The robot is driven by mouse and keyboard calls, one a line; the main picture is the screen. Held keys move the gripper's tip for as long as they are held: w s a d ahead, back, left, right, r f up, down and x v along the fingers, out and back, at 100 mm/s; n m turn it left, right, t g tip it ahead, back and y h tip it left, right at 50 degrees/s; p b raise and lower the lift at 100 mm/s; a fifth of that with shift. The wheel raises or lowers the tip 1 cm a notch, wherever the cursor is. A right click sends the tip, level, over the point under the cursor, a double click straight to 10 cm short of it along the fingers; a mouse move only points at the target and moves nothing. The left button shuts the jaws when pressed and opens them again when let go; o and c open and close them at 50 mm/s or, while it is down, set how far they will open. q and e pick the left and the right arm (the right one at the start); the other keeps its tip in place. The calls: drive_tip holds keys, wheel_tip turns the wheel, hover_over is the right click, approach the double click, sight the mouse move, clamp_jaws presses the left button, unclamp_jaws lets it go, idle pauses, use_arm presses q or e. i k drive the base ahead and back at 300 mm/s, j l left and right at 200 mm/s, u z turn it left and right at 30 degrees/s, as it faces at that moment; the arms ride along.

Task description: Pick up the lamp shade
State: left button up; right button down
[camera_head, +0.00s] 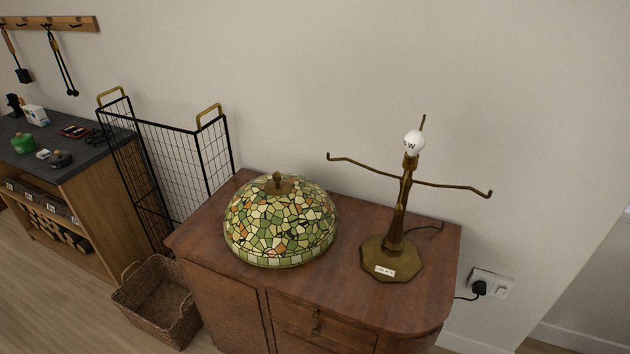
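The lamp shade (279,222) is a stained-glass dome in green, cream and orange with a bronze knob on top. It rests upright on the left part of a brown wooden cabinet (335,290). The bronze lamp base (392,258) stands apart from it on the right part of the cabinet, with curved arms and a white bulb (414,143). Neither of my grippers shows in the head view.
A black wire rack (172,160) stands left of the cabinet, close to it. A wicker basket (158,300) sits on the floor in front. A workbench (75,150) with small items is at far left. A plug (479,288) is in the wall socket at right.

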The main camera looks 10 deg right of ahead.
sight(277, 219)
drive_tip(key=i+j+z, duration=0.35)
drive_tip(key=j, duration=0.2)
drive_tip(key=i+j+z, duration=0.3)
drive_tip(key=j, duration=0.3)
drive_tip(key=i+j+z, duration=0.2)
drive_tip(key=j, duration=0.15)
drive_tip(key=j+z, duration=0.15)
drive_tip(key=j, duration=0.2)
drive_tip(key=i, duration=0.05)
